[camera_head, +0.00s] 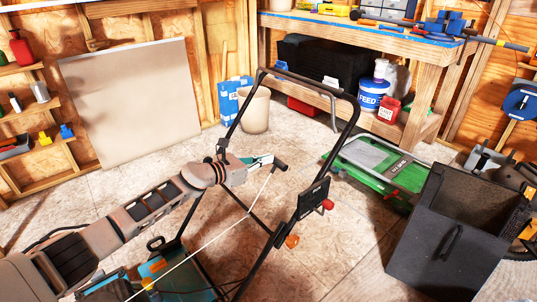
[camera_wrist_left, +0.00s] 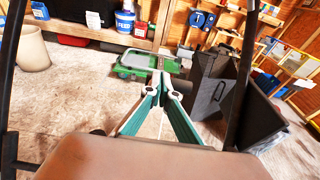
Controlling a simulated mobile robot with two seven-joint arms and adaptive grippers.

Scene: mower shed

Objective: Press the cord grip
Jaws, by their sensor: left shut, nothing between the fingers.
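The cord grip (camera_head: 281,165) is a short dark cylinder at the end of a white cord, beside the mower's black handle frame (camera_head: 348,132). The cord runs down left to the mower deck (camera_head: 160,268). My left gripper (camera_head: 270,160) has its green fingers shut and empty, with the tips right at the cord grip. In the left wrist view the shut fingertips (camera_wrist_left: 163,88) partly cover the dark grip (camera_wrist_left: 181,85). I cannot tell whether they touch it. My right gripper is not in view.
A dark grass box (camera_head: 450,245) stands at the right, near a green machine (camera_head: 378,172). A workbench (camera_head: 400,45) is at the back, with a beige bin (camera_head: 255,110) left of it. A pale board (camera_head: 130,100) leans on the wall. Some floor between is clear.

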